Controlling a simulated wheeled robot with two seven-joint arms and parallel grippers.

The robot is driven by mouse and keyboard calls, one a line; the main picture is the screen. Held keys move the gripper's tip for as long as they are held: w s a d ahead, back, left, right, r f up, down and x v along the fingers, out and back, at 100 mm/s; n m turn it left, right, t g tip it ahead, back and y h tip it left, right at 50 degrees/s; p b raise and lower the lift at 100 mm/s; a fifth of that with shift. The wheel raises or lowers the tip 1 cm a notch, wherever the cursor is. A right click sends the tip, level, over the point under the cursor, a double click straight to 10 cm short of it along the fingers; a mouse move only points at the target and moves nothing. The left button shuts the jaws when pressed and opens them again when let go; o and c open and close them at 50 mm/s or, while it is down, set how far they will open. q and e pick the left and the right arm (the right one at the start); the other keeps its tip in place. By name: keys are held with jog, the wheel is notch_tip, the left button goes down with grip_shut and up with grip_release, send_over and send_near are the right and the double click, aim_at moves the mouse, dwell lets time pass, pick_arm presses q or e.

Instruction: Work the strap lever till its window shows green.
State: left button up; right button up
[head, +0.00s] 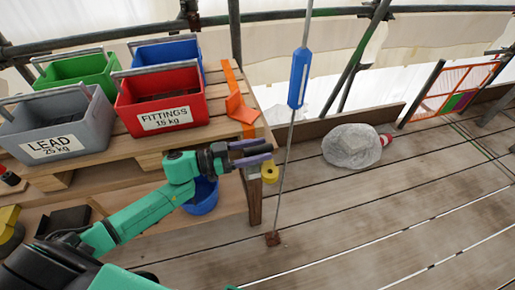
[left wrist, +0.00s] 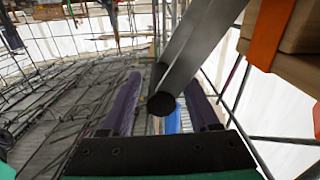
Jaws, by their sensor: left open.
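An orange strap (head: 229,76) runs across the wooden bench to an orange fitting (head: 240,108) at its right end. The strap also shows on the wood at the upper right of the left wrist view (left wrist: 268,35). My left gripper (head: 262,152) is open beside the bench's right end, below the orange fitting. In the left wrist view, a grey bar (left wrist: 190,58) with a dark round end reaches down in front of the purple fingers (left wrist: 163,88). It looks like the lever, but I cannot tell whether it touches them. No coloured window can be made out. My right gripper is out of view.
Grey LEAD (head: 52,147), red FITTINGS (head: 165,119), green (head: 80,69) and blue (head: 170,53) crates crowd the bench. A pole with a blue sleeve (head: 299,78) rises right of my gripper. A blue bucket (head: 201,198) sits below. A covered heap (head: 351,146) lies on the deck.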

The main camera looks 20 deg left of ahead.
pick_arm(q)
jog(key=shift+f, duration=0.1)
grip_shut()
dwell(1.2)
